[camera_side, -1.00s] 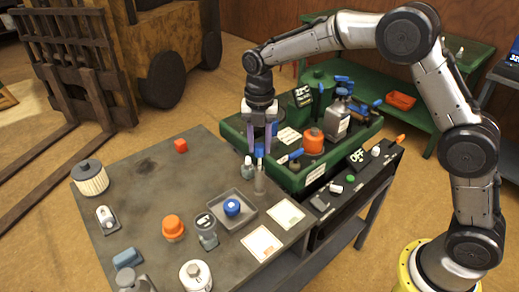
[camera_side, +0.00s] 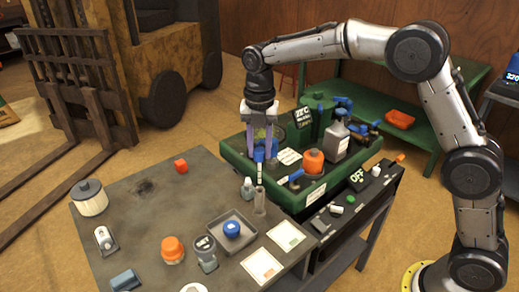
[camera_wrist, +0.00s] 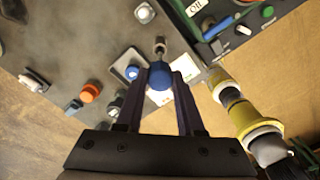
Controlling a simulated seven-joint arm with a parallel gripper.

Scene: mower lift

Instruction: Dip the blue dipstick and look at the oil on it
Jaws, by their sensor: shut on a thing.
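The blue dipstick (camera_side: 259,154) has its blue handle between the fingers of my gripper (camera_side: 262,153), which is shut on it. A short pale length of its rod shows below the handle, above an upright narrow tube (camera_side: 260,201) at the bench's right edge. The lower end of the rod seems to be in the tube or just over its mouth; I cannot tell which. I cannot make out oil on the rod. In the wrist view the round blue handle (camera_wrist: 160,77) sits between the fingers, with the tube (camera_wrist: 160,46) beyond it.
Beside the tube stand a small grey bottle (camera_side: 248,188) and a grey tray (camera_side: 215,240) holding a blue cap (camera_side: 232,229). Two pale cards (camera_side: 286,236) lie to the right. The green mower deck (camera_side: 235,155) with an orange cap (camera_side: 313,161) is close behind.

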